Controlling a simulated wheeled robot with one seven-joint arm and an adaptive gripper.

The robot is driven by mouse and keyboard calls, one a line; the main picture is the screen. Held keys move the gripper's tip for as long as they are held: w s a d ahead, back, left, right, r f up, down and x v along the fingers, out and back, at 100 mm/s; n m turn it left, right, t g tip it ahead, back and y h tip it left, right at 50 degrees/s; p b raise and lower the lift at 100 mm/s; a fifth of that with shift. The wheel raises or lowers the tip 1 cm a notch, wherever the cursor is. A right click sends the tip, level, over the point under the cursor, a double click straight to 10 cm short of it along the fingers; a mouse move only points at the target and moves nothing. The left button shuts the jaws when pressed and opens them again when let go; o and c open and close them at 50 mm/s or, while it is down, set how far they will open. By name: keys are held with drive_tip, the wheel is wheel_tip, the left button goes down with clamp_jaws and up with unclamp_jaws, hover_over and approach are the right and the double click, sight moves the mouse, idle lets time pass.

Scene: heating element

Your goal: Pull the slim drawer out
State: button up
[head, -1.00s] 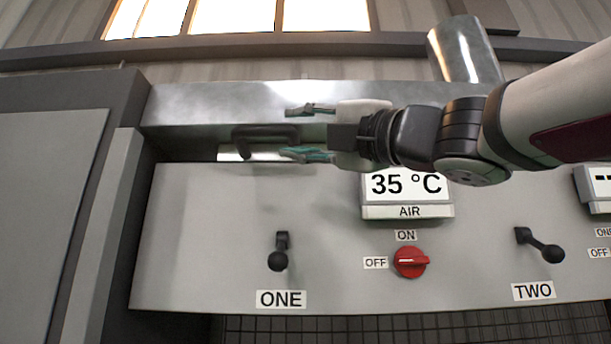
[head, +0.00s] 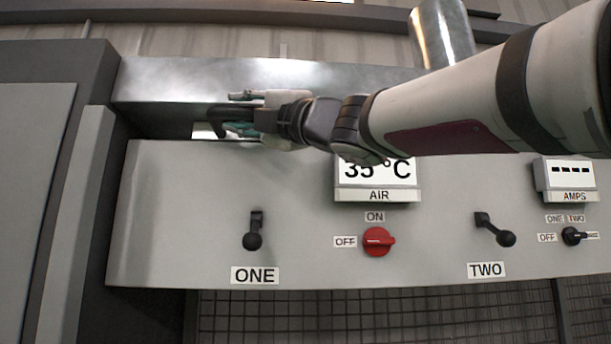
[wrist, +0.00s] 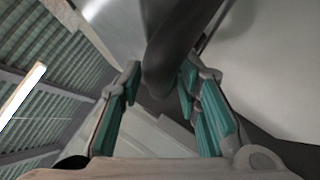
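The slim drawer's dark handle (head: 219,118) shows at the left of the metal band above the panel in the head view, partly hidden by my gripper. In the wrist view the dark curved handle (wrist: 172,45) reaches down between the fingers. My gripper (head: 236,112) is open around it, one teal-padded finger above and one below in the head view. In the wrist view the fingers (wrist: 158,85) stand apart, with a gap on the left side; whether the right finger touches the handle cannot be told. The drawer's front is mostly hidden.
Below is a grey panel (head: 180,220) with lever ONE (head: 253,232), lever TWO (head: 495,230), a red knob (head: 378,241) and a temperature display (head: 375,180) partly behind my arm. A metal cylinder (head: 441,35) stands above. A grey cabinet (head: 35,180) is at the left.

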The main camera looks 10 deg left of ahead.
clamp_jaws()
drive_tip(key=s+d, duration=0.2)
drive_tip(key=s, duration=0.8)
drive_tip(key=s+d+p, duration=0.1)
drive_tip(key=s+d, duration=0.2)
drive_tip(key=s, duration=0.8)
drive_tip(key=shift+o, duration=2.2)
unclamp_jaws()
drive_tip(key=v, duration=1.2)
